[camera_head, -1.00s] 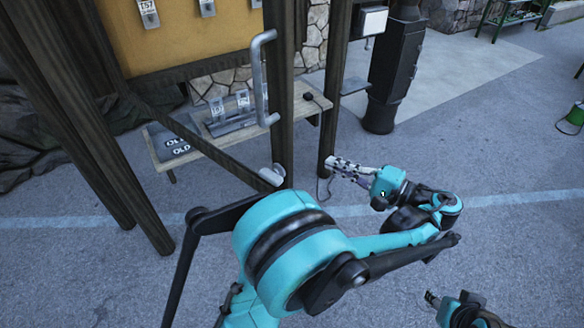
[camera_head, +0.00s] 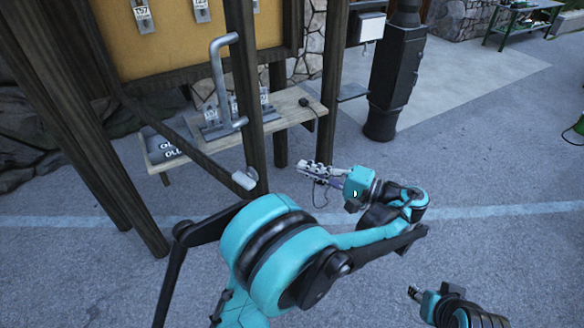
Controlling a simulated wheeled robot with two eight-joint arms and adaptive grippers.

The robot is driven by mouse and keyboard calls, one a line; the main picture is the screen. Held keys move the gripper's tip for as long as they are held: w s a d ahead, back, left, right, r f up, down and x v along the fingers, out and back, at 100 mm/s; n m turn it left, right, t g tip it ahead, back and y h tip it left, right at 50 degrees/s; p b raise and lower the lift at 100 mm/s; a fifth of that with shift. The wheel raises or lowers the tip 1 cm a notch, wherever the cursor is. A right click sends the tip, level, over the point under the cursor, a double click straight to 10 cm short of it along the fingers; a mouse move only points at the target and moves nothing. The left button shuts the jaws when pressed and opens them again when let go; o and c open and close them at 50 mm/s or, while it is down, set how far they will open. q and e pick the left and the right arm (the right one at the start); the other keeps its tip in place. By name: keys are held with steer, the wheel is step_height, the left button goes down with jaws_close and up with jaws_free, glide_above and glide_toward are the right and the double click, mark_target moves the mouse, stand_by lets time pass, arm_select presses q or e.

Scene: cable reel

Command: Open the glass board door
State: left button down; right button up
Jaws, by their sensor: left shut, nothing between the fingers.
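The glass board door has a dark wooden frame (camera_head: 244,110) and stands swung out from the board. A grey tubular handle (camera_head: 219,88) is fixed upright on its free edge, and a pale fitting (camera_head: 245,179) sits low on that edge. The glass itself is hard to make out. My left gripper (camera_head: 312,172) is shut and empty, just right of the door's lower free edge; the handle is above and left of it. I cannot tell whether the fingers touch the frame. My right gripper (camera_head: 414,294) is low at the right, away from the door; its finger opening is unclear.
The yellow board (camera_head: 175,45) with hanging tags is behind the door. A wooden shelf (camera_head: 285,108) with small items stands below it. A dark post (camera_head: 323,90) and a black cylindrical column (camera_head: 395,80) stand to the right. Open pavement lies right and in front.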

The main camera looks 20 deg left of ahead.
mark_target(264, 167)
arm_select(q)
steer(key=s+a, duration=0.1)
steer(key=a, duration=0.6)
steer(key=s+a+b, duration=0.1)
steer(key=a, duration=0.2)
steer(key=shift+s+a, duration=0.2)
steer(key=shift+s, duration=0.1)
steer(key=shift+s+a, duration=0.1)
steer(key=shift+a, duration=0.05)
